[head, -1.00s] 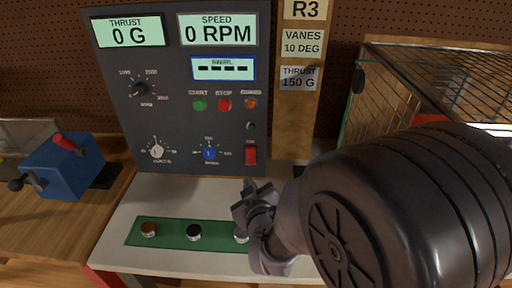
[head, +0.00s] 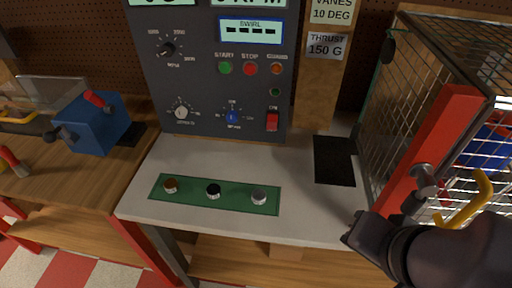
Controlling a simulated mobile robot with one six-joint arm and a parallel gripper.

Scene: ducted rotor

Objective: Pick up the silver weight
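Three small weights stand in a row on a green mat (head: 235,204) on the pale bench top. The silver weight (head: 259,196) is the right-hand one. A black-topped weight (head: 213,190) is in the middle and a brown-topped one (head: 170,185) is at the left. My gripper (head: 352,238) is at the lower right, beyond the bench's front edge and to the right of the silver weight, apart from it. Its fingers are dark and partly hidden by the arm, so I cannot tell how far they are apart.
A grey control panel (head: 200,75) stands behind the mat. A wire cage with a red-framed door (head: 435,140) is at the right, close to my arm. A black pad (head: 333,160) lies on the bench. A blue device (head: 92,122) sits on the wooden bench at the left.

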